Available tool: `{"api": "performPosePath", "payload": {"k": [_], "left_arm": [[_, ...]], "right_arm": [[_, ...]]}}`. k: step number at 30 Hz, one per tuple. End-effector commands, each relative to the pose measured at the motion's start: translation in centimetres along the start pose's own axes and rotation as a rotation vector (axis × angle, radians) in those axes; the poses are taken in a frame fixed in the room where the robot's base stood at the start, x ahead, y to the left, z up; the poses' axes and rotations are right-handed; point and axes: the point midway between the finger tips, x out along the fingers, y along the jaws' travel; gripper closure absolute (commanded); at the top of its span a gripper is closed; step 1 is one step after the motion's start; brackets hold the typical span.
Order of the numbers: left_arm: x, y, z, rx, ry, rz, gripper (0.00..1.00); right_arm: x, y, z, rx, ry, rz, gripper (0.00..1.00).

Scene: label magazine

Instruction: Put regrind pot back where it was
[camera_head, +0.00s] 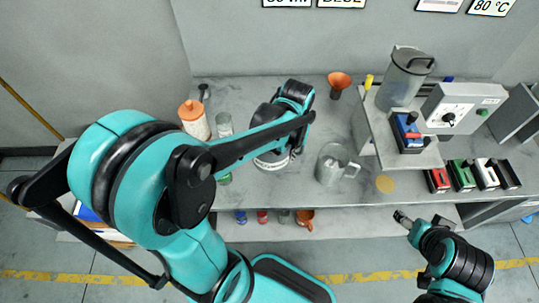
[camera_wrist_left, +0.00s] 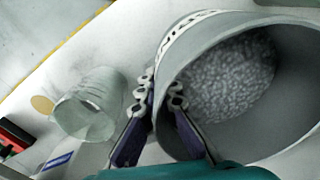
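The grey pot (camera_head: 270,157) stands on the bench, partly hidden behind my left arm; I take it as the regrind pot. In the left wrist view the pot (camera_wrist_left: 285,40) is wide-mouthed, with pale pellets inside and a white patterned band outside. My left gripper (camera_wrist_left: 162,92) is at its rim, one finger outside and one inside, closed on the wall between them. In the head view the left fingertips (camera_head: 296,150) are small and partly hidden. My right gripper (camera_head: 402,217) hangs clear in front of the bench, holding nothing visible; its opening is unclear.
A clear jug (camera_head: 336,165) stands right of the pot, near a round tan spot (camera_head: 385,184) on the bench (camera_head: 330,110). An orange-capped bottle (camera_head: 194,120) and a glass (camera_head: 224,124) stand left. An orange funnel (camera_head: 338,84) is behind; a machine (camera_head: 462,108) stands right.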

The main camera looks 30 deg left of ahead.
Motion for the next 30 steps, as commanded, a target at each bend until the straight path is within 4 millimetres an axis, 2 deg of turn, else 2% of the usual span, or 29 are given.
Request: {"api": "performPosePath", "payload": {"k": [2, 9, 16, 22, 30], "left_arm": [[0.7, -0.1, 0.1, -0.004, 0.0, 0.0, 1.0], [5.2, 0.0, 0.1, -0.006, 0.0, 0.0, 1.0], [6.9, 0.0, 0.1, -0.005, 0.0, 0.0, 1.0], [9.8, 0.0, 0.1, -0.005, 0.0, 0.0, 1.0], [9.9, 0.0, 0.2, -0.005, 0.0, 0.0, 1.0]], "right_arm": [[0.4, 0.0, 0.3, 0.0, 0.0, 0.0, 0.32], [2.1, 0.0, 1.6, 0.0, 0.0, 0.0, 0.32], [2.7, 0.0, 1.9, 0.0, 0.0, 0.0, 0.32], [3.9, 0.0, 2.8, 0.0, 0.0, 0.0, 0.32], [3.8, 0.0, 2.7, 0.0, 0.0, 0.0, 0.32]]}}
